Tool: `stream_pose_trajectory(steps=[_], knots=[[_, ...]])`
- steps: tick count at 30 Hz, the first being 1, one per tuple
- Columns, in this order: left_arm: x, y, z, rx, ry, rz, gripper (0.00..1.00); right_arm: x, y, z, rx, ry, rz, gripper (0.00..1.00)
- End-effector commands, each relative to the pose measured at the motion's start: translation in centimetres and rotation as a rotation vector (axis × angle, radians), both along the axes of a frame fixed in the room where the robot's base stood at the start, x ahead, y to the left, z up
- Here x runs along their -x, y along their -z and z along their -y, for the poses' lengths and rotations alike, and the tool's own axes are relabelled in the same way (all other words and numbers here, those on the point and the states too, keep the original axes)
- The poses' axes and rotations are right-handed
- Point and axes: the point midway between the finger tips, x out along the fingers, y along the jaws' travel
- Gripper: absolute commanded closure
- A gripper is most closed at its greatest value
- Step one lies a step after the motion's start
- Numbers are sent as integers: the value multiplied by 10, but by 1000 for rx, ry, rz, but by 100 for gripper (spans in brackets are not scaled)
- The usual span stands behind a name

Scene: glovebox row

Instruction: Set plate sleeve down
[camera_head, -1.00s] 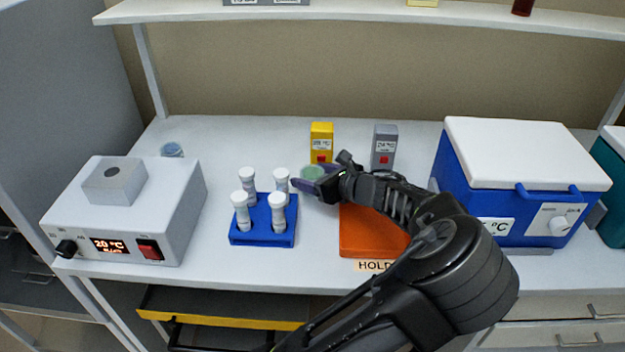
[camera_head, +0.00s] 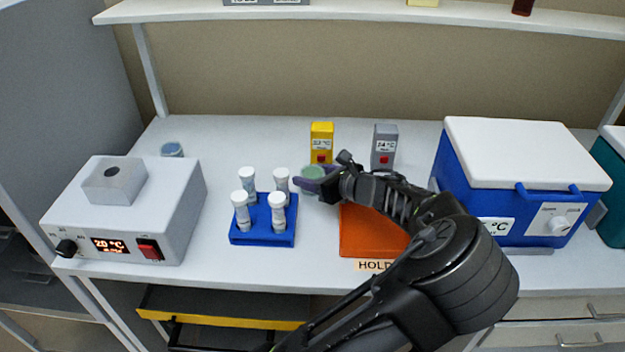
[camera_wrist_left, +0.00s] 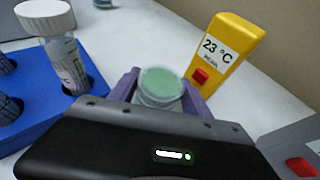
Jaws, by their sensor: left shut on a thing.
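The plate sleeve (camera_head: 314,173), a short round clear stack with a green top, is between the purple fingers of my left gripper (camera_head: 315,180) in the head view. It also shows in the left wrist view (camera_wrist_left: 160,86), upright, with a purple finger on each side. My left gripper is shut on it. The sleeve's lower part is hidden by the gripper, and I cannot tell whether it touches the white bench (camera_head: 220,270). My right gripper is not in view.
A blue rack (camera_head: 262,238) with several white-capped tubes stands left of the gripper. A yellow box (camera_head: 321,143) and a grey box (camera_head: 384,147) stand behind. An orange mat (camera_head: 365,240) lies under my arm. A blue cooler (camera_head: 470,185) stands right.

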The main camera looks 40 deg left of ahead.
Motion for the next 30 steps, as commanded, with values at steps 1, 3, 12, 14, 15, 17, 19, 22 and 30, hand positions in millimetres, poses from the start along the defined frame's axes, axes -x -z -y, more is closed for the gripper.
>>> stream_pose_trajectory(steps=[1,3,12,14,15,17,19,22,30], knots=[[0,0,0,0,0,0,82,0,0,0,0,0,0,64],[0,0,0,0,0,0,88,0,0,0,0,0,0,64],[0,-1,0,0,0,0,98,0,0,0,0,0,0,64],[0,-2,0,0,1,0,98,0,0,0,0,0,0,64],[0,-4,0,0,1,0,98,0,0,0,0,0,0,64],[0,-7,0,0,1,1,98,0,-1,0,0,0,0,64],[-1,-12,0,0,0,3,98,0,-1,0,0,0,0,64],[-1,-23,0,0,1,4,98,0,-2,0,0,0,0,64],[-1,-76,0,3,1,7,98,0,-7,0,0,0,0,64]])
